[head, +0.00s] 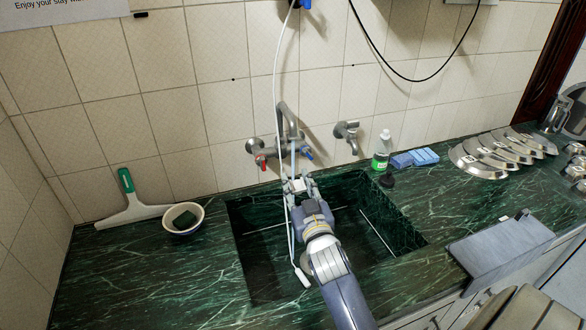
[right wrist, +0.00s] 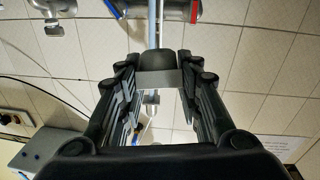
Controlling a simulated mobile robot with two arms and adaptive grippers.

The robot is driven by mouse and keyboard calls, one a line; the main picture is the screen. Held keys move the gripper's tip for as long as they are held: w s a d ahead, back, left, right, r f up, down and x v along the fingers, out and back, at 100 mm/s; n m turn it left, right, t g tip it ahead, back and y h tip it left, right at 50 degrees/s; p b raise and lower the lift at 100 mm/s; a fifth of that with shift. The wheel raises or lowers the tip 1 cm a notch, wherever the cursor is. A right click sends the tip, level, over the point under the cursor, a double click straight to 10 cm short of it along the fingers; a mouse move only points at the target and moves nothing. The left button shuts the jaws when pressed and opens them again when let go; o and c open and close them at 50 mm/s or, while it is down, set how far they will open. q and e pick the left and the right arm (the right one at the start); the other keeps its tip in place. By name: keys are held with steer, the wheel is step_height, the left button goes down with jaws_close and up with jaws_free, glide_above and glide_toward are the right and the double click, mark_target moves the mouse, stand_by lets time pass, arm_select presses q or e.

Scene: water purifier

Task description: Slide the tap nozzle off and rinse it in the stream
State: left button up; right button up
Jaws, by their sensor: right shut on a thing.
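The grey tap (head: 285,140) is on the tiled wall above the sink (head: 262,228), with a red and a blue handle. A thin pale-blue stream (head: 293,157) runs down below its spout. My right gripper (head: 298,184) is below the tap, over the sink. In the right wrist view its fingers are shut on a dark, short cylinder with a grey band, the tap nozzle (right wrist: 155,60). The stream (right wrist: 153,22) lines up with the nozzle there; I cannot tell whether water touches it. My left gripper is not in view.
A white hose (head: 276,100) hangs close beside my right gripper, into the sink. A second tap (head: 346,135), a green bottle (head: 381,150) and blue sponges (head: 414,158) are to the right. A bowl (head: 183,218) and a squeegee (head: 132,207) are to the left.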

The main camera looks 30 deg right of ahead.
steer(key=s+a+r+p, duration=0.2)
steer(key=s+r+p, duration=0.2)
steer(key=r+p, duration=0.1)
steer(key=shift+a+r, duration=0.3)
stand_by(0.4)
